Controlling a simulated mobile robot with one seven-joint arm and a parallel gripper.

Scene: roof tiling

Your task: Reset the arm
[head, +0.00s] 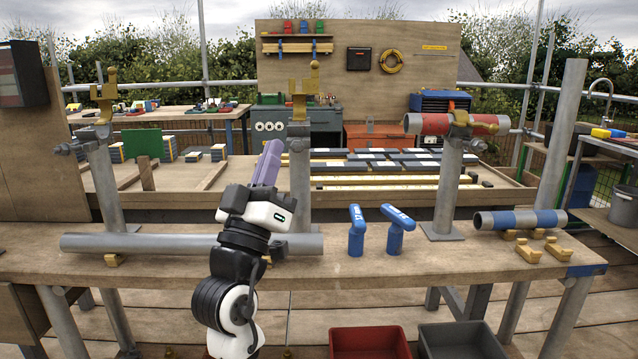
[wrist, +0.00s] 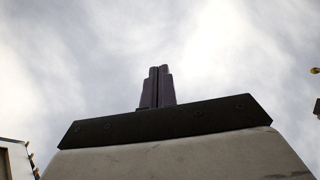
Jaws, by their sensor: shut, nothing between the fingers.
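My gripper (head: 270,158) is raised in the head view, above the front workbench, with its purple fingers pointing up and slightly right. The fingers are closed together and hold nothing. In the wrist view my gripper (wrist: 158,72) points up against a cloudy sky, its two fingers side by side and touching. My arm rises from the bottom of the head view, in front of the bench's near edge, and covers part of a long grey pipe.
The workbench (head: 430,273) carries a long grey pipe (head: 140,243), two blue T-handled tools (head: 357,230) and a blue-banded pipe (head: 520,219). Red (head: 368,343) and grey (head: 460,340) bins stand below.

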